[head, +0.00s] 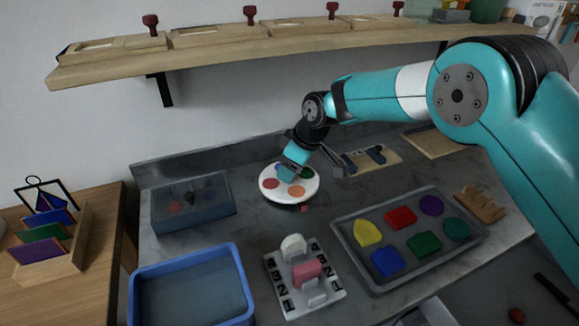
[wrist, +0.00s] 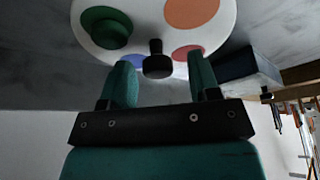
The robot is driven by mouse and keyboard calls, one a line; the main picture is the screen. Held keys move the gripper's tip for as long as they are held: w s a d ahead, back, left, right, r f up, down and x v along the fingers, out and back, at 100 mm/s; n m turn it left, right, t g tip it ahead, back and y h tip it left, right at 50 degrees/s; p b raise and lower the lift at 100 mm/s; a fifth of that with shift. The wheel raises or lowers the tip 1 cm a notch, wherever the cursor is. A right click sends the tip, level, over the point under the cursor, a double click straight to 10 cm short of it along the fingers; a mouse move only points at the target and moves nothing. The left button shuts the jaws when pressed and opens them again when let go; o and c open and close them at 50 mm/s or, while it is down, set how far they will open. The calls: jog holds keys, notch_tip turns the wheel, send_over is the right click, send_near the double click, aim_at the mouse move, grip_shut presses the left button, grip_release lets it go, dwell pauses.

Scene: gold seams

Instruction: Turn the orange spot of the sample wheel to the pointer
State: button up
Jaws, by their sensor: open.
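The sample wheel (head: 281,198) is a white disc on the grey bench, with coloured spots. Its orange spot (head: 296,191) faces the front, and a red spot (head: 271,183) is at its left. A small red piece (head: 304,208), apparently the pointer, sits at the front rim, slightly right of the orange spot. My gripper (head: 290,168) is over the wheel's back part, hiding some of it. In the wrist view the wheel (wrist: 150,20) fills the top, with the orange spot (wrist: 192,12) at upper right. My open gripper (wrist: 160,80) has a black knob (wrist: 157,62) between its fingertips; contact cannot be told.
A grey tray (head: 345,240) of coloured blocks lies right of the wheel, a grey-blue box (head: 193,217) left. A blue bin (head: 240,262) and a white stand (head: 276,268) are in front. A wooden shelf (head: 250,63) runs above. Bare bench surrounds the wheel's front.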

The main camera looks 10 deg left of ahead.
aim_at(301, 183)
jog(key=v, duration=0.7)
jog(key=shift+r+b, duration=0.2)
jog(key=shift+b, duration=0.15)
jog(key=shift+d, duration=0.1)
jog(key=s+d+r+m+t+h, duration=0.15)
jog(key=d+m, duration=0.25)
jog(key=d, duration=0.7)
jog(key=s+d+r+m, duration=0.3)
jog(key=d+m, duration=0.2)
jog(key=d, duration=0.7)
jog(key=s+d+f+m+h, duration=0.1)
jog(key=s+d+m+h, duration=0.2)
jog(key=s+d+m, duration=0.85)
jog(key=s+a+r+n+g+y+p, duration=0.1)
jog(key=s+a+r+n+y+p, duration=0.1)
jog(key=s+a+r+n, duration=0.3)
jog(key=s+a+r+n+g+y+p, duration=0.1)
jog(key=s+a+r+n+y+p, duration=0.1)
jog(key=s+r+n, duration=0.4)
jog(key=s+a+r+p, duration=0.1)
jog(key=s+a, duration=0.1)
jog(key=s, duration=0.2)
jog(key=shift+a+r+n, duration=0.35)
jog(key=shift+a, duration=0.05)
